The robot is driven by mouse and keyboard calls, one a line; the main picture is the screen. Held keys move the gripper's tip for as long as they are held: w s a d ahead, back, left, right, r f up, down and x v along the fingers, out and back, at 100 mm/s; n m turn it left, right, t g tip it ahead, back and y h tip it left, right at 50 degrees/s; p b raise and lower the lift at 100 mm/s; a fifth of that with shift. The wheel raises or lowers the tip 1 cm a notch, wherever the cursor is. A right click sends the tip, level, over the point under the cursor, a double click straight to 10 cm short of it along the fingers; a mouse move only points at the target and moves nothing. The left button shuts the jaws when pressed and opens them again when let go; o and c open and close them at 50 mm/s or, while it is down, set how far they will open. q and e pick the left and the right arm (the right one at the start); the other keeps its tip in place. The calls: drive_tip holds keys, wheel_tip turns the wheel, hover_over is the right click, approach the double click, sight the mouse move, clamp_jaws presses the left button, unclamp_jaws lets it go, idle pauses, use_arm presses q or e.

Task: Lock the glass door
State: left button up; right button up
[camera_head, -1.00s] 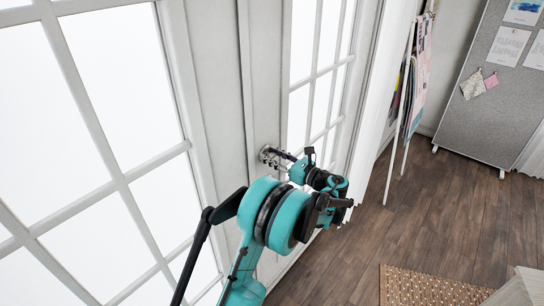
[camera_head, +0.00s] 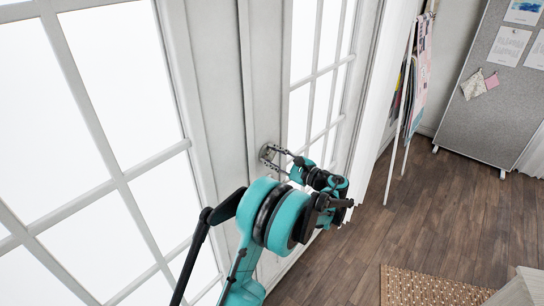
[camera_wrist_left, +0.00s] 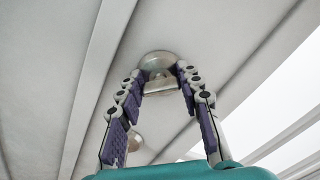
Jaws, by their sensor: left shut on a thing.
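The white-framed glass door (camera_head: 205,130) fills the left and middle of the head view. A round metal lock fitting (camera_wrist_left: 160,62) is on its frame in the left wrist view. My left gripper (camera_wrist_left: 160,76) reaches up to this fitting, with a fingertip on either side of its middle part. In the head view, the left gripper (camera_head: 268,152) meets the door frame between the glass panes. A second round metal knob (camera_wrist_left: 135,142) is partly hidden behind the left finger. My right gripper is not in view.
White door panels with glass panes (camera_head: 312,100) stand right beside my left arm. A rack with hanging papers (camera_head: 418,75) and a grey pinboard (camera_head: 490,105) stand at the right. The wooden floor (camera_head: 440,215) is mostly open, with a brown rug (camera_head: 430,290) in front.

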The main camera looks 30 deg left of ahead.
use_arm(q)
drive_tip(key=n, duration=0.5)
drive_tip(key=shift+f+n, duration=0.1)
drive_tip(key=shift+n, duration=0.2)
drive_tip(key=shift+f+n, duration=0.1)
drive_tip(key=shift+n, duration=2)
drive_tip(key=o, duration=1.2)
drive_tip(key=d, duration=0.4)
drive_tip(key=s+d, duration=0.1)
drive_tip(key=d, duration=0.3)
drive_tip(key=s+d, duration=0.1)
drive_tip(key=d, duration=0.3)
